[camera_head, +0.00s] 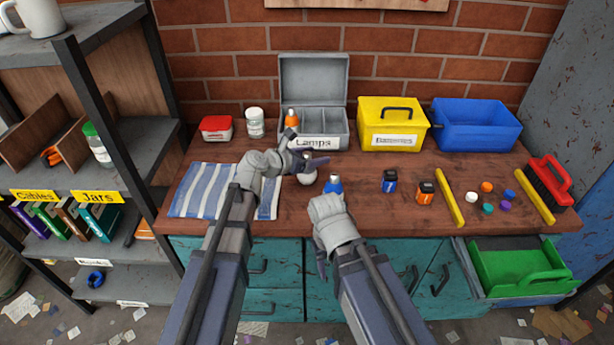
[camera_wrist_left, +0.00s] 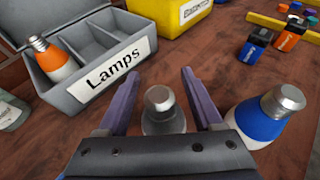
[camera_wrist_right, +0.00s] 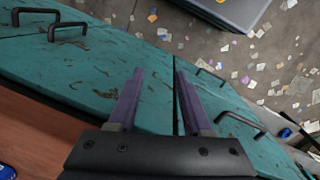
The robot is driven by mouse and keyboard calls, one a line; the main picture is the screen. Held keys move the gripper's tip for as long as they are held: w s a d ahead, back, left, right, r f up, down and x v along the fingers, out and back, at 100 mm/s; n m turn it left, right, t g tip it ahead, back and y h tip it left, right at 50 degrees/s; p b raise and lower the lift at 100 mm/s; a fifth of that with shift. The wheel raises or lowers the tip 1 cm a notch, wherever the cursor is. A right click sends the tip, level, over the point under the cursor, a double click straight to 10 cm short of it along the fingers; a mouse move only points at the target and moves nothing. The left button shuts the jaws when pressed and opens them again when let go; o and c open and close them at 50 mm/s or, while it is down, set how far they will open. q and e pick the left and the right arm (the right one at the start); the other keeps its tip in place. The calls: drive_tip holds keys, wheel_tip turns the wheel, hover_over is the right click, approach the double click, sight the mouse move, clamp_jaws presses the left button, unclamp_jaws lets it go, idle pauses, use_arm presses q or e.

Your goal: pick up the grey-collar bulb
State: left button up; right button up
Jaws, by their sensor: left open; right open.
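The grey-collar bulb (camera_head: 308,175) stands on the wooden bench in front of the box labelled Lamps (camera_head: 342,142). In the left wrist view the grey-collar bulb (camera_wrist_left: 163,118) is between the spread fingers of my left gripper (camera_wrist_left: 160,80), its lower part hidden by the gripper body. My left gripper (camera_head: 314,162) is open in the head view. A blue-collar bulb (camera_head: 333,185) stands just right of it, outside the fingers. An orange-collar bulb (camera_head: 291,118) is in the left compartment of the Lamps box. My right gripper (camera_wrist_right: 158,76) is open and empty, low at the bench front.
A striped cloth (camera_head: 204,190) lies left, with a white jar (camera_head: 255,122) behind it. Blue and orange batteries (camera_head: 425,192) stand to the right, then a yellow bar (camera_head: 449,203).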

use_arm(q)
clamp_jaws()
idle(0.3)
drive_tip(key=shift+s, duration=0.1)
idle(0.9)
